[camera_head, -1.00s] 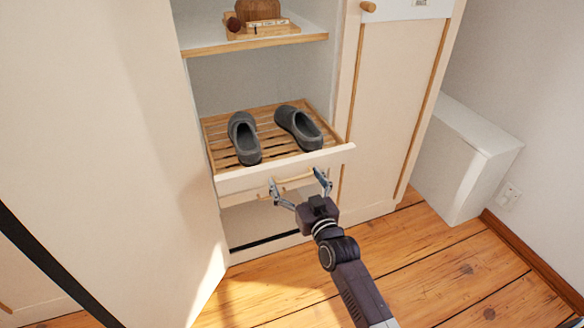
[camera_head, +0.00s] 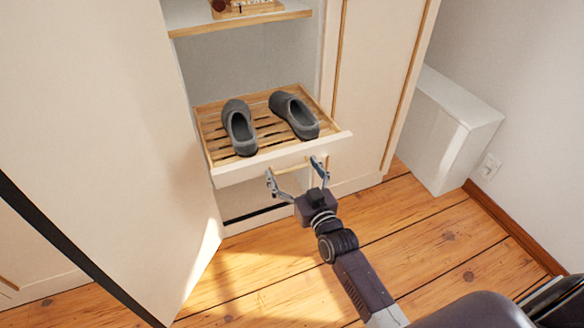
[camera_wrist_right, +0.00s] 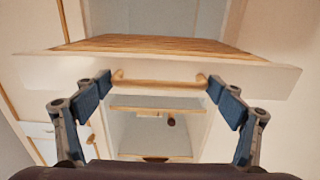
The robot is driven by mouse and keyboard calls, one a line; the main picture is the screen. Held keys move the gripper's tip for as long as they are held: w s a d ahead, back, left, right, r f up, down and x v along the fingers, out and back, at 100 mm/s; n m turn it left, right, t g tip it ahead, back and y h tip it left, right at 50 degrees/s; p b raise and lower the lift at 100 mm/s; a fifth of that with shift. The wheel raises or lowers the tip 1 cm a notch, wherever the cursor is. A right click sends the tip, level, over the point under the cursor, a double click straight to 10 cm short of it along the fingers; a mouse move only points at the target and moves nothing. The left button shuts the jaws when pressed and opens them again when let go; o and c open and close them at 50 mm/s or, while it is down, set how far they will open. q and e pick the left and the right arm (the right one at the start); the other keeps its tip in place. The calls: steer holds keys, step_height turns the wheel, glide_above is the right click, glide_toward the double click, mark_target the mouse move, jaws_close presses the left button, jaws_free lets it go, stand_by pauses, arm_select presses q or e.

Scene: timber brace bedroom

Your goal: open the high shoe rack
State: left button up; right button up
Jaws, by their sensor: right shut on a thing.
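The high shoe rack (camera_head: 276,162) is a pull-out slatted wooden tray with a cream front, standing partly out of the tall cabinet. Two grey slippers (camera_head: 239,127) (camera_head: 294,114) lie on its slats. Its wooden bar handle (camera_head: 291,168) is on the front face. The handle (camera_wrist_right: 160,83) also shows between the blue-grey fingertips (camera_wrist_right: 159,87) in the right wrist view. My left gripper is not in view.
The tall cabinet door (camera_head: 120,120) stands open at the left. A shelf (camera_head: 240,22) with a small wooden tray (camera_head: 245,8) is above the rack. A white box-like unit (camera_head: 445,130) stands at the right by the wall. Wooden floor (camera_head: 300,260) in front is clear.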

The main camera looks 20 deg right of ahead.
steer(key=o, duration=1.5)
steer(key=shift+o, duration=0.2)
steer(key=shift+s, duration=0.1)
steer(key=s, duration=1.2)
steer(key=shift+d, duration=0.2)
steer(key=shift+w, duration=0.1)
